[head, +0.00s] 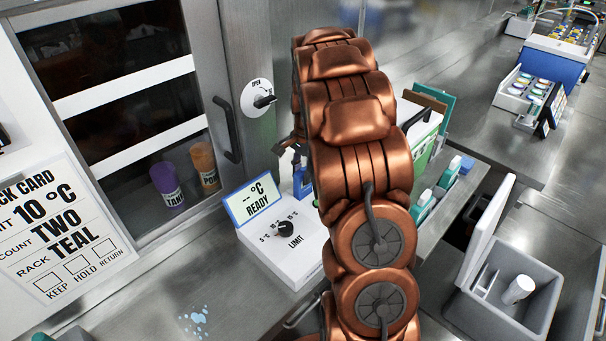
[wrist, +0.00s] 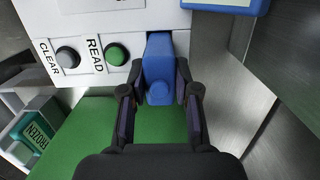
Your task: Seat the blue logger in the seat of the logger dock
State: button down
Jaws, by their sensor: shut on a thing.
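In the wrist view, my gripper (wrist: 160,104) is shut on the blue logger (wrist: 159,62), with one dark finger on each side of its near end. The logger points away from me, and its far end overlaps the front of a white unit (wrist: 100,22), which looks like the logger dock. The unit has a grey CLEAR button (wrist: 67,57) and a green READ button (wrist: 116,54), just left of the logger.
A green surface (wrist: 70,123) lies below the gripper, with a teal FROZEN box (wrist: 36,130) at left. In the head view are a LIMIT knob unit (head: 278,256), droplets (head: 195,320) on the counter and an open grey bin (head: 505,300).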

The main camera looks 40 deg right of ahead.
jog(key=shift+f, duration=0.8)
jog(key=shift+f, duration=0.15)
jog(key=c, duration=0.9)
grip_release()
jog(key=shift+o, duration=0.2)
jog(key=r+b, duration=0.1)
jog(key=r, duration=0.2)
jog(key=d+r+b, duration=0.1)
jog(key=r, duration=0.6)
jog(key=shift+w+d+r+b, duration=0.15)
jog(key=shift+d+r+b, duration=0.05)
jog(key=shift+b, duration=0.2)
jog(key=shift+r, duration=0.95)
